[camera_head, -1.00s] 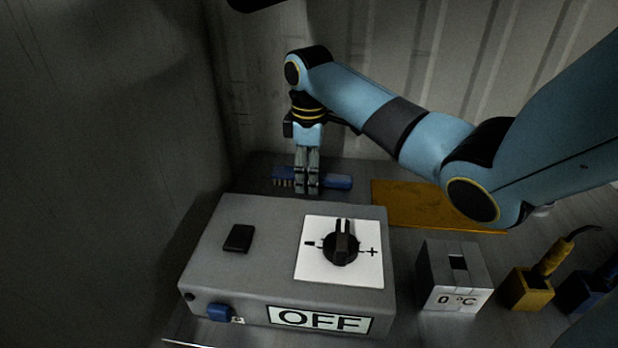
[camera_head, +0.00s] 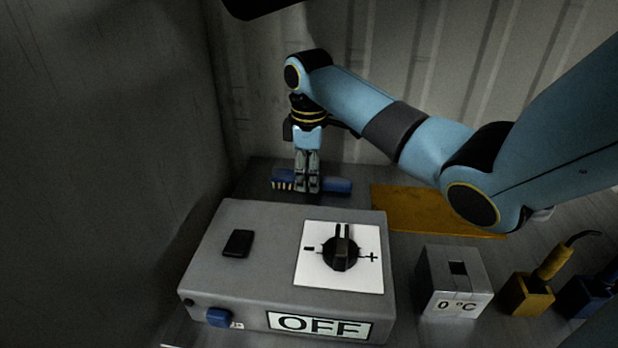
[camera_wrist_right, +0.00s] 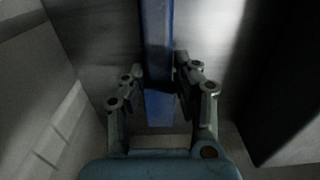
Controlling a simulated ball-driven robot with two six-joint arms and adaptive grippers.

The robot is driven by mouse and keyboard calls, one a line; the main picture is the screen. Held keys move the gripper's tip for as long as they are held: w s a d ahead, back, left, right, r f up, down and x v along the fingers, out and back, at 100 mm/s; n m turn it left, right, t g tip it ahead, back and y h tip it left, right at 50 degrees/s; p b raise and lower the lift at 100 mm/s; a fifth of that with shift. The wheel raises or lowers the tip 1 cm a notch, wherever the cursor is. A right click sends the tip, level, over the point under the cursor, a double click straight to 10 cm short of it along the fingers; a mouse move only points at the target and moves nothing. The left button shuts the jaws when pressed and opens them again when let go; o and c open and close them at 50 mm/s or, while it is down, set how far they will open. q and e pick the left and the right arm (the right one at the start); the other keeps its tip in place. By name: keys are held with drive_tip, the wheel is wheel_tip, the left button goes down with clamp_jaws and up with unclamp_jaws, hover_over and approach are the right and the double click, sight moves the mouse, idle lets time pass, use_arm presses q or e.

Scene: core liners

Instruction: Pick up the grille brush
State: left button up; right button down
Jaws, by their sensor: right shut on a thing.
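The grille brush (camera_head: 336,186) is blue with pale bristles at its left end. It lies behind the grey control box, near the back wall. My right gripper (camera_head: 306,188) points down over the brush's middle and is shut on it, hiding that part. In the right wrist view, the blue brush (camera_wrist_right: 158,50) runs between the two fingers of my right gripper (camera_wrist_right: 160,85). I cannot tell whether the brush is clear of the surface. My left gripper is not in view.
The grey control box (camera_head: 265,230) with a black knob (camera_head: 341,250) and an OFF display stands in front of the brush. An orange plate (camera_head: 415,208) lies to the right. A grey 0 °C block (camera_head: 452,282), a yellow holder (camera_head: 527,293) and a blue holder (camera_head: 585,297) stand front right.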

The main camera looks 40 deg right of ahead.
wheel_tip(320, 180, up, 4)
drive_tip(key=shift+w, duration=0.1)
drive_tip(key=s+a+r+p, duration=0.1)
drive_tip(key=s+r+p, duration=0.1)
drive_tip(key=s+r, duration=0.4)
drive_tip(key=s, duration=0.5)
drive_tip(key=shift+s+a+r, duration=0.25)
drive_tip(key=shift+s+r, duration=0.1)
